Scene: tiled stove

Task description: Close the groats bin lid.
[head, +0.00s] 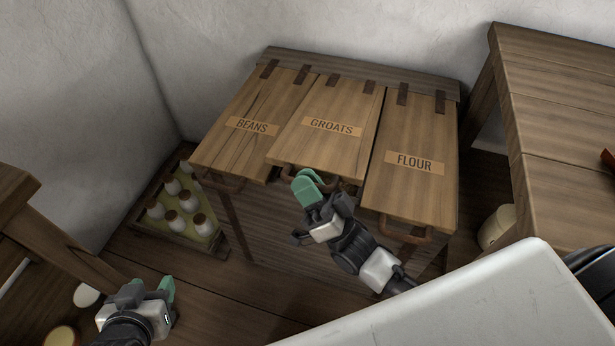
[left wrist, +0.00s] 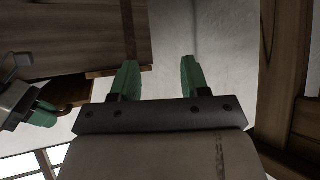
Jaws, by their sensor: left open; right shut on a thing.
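The wooden groats bin lid (head: 327,137), labelled GROATS, lies between the beans lid (head: 247,126) and the flour lid (head: 412,165). Its front edge looks a little raised compared with its neighbours, so it is nearly down. My right gripper (head: 309,186) is at its front edge, shut on the groats lid handle (head: 342,184); the fingers hide part of the handle. My left gripper (head: 153,287) is open and empty, low over the floor at the left, away from the bins. In the left wrist view its fingers (left wrist: 159,80) are apart with nothing between them.
A crate of capped jars (head: 180,209) stands on the floor left of the bins. A wooden table (head: 560,130) is at the right, and a wooden piece of furniture (head: 50,235) at the left. A pale round container (head: 497,227) stands between bins and right table.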

